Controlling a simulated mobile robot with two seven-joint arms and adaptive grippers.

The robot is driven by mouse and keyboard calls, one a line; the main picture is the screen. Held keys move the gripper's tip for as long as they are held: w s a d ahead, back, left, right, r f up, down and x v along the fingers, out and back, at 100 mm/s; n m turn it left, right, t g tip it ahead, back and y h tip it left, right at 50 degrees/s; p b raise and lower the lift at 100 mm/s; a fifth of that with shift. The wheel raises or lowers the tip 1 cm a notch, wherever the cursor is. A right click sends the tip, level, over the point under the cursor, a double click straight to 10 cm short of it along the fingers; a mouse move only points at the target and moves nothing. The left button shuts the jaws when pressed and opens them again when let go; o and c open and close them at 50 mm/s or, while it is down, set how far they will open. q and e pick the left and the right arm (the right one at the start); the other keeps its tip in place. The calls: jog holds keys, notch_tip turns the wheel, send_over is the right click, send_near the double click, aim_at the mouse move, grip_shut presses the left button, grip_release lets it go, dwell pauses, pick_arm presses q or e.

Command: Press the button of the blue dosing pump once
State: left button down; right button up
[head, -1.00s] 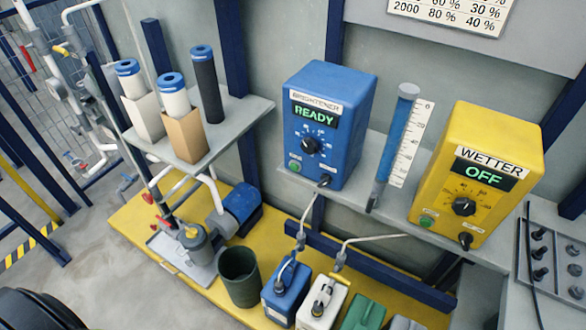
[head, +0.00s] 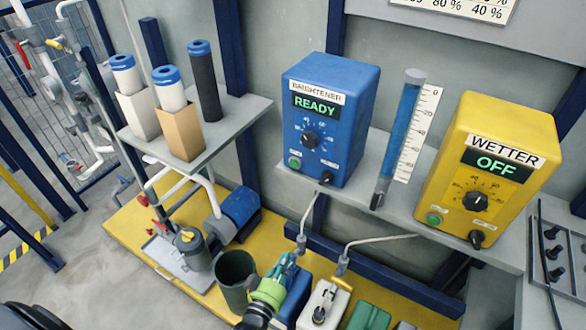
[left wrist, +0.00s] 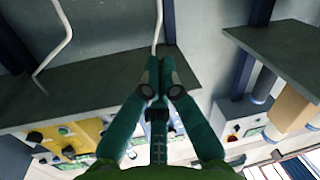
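The blue dosing pump (head: 333,115) stands on a grey wall shelf in the head view. It is labelled BRIGHTENER and its display reads READY. Its round green button (head: 295,163) is at the lower left of its front face, below and left of the black dial (head: 310,139). My left gripper (head: 287,264) is low in front of the pump, well below the button and apart from it, over the canisters. In the left wrist view its teal fingers (left wrist: 159,68) come together with nothing seen between them. My right gripper is not in view.
A yellow pump (head: 490,165) labelled WETTER, reading OFF, stands right, beyond a blue measuring tube (head: 401,135). Below are a dark bucket (head: 235,272), a white canister (head: 324,306) and hoses. Filter cartridges (head: 172,92) stand on a shelf at left.

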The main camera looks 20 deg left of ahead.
aim_at(294, 163)
pick_arm(q)
jog(key=w+a+r+n+t+y+b, duration=0.1)
jog(key=a+r+n+t+y, duration=0.1)
jog(key=r, duration=0.8)
jog(key=a+r+n+t+y+b, duration=0.1)
jog(key=r+n+t+y, duration=0.4)
jog(key=r, duration=0.6)
jog(key=shift+w+a+n+y+b, duration=0.35)
jog(key=shift+a+n+y, duration=0.35)
jog(key=shift+a+n, duration=0.15)
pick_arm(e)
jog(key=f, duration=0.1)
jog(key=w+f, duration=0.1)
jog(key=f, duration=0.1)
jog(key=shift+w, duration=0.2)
pick_arm(q)
jog(key=shift+w, duration=0.15)
